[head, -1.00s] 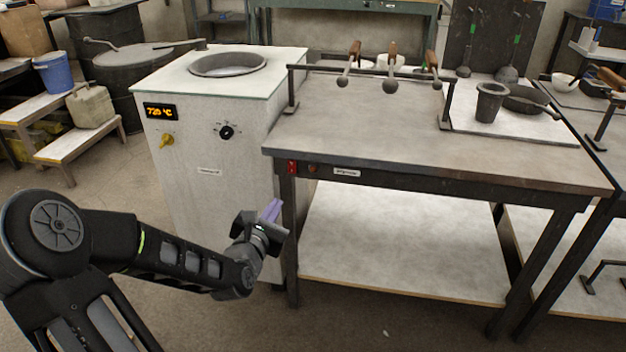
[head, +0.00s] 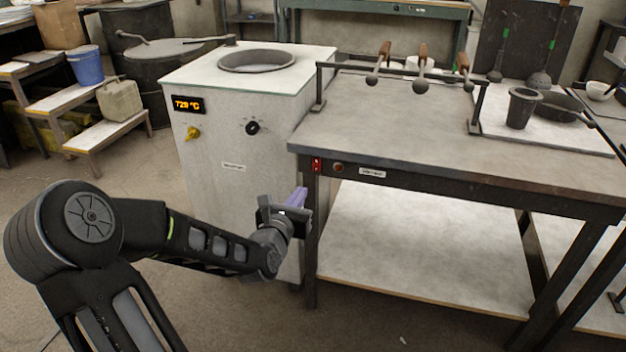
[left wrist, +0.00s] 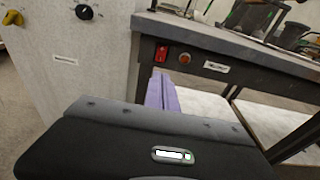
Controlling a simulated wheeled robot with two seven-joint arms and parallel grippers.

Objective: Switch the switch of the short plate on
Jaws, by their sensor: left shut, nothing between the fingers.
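A small red switch (head: 316,165) sits on the front frame of the metal-topped table, at its left corner. It also shows in the left wrist view (left wrist: 161,54). A round reddish lamp (left wrist: 184,58) and a white label (head: 372,173) are to its right. The label is too small to read, and I cannot tell whether the switch is on. My left gripper (head: 298,197) has purple fingers, shut and empty. It is a little below the switch, in front of the table's left leg, and appears apart from the switch. My right gripper is out of view.
A white furnace cabinet (head: 240,140) with an orange display, a yellow knob and a black knob (head: 252,128) stands left of the table. A rack with several ladles (head: 421,84) stands on the table. A white shelf (head: 420,240) lies below.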

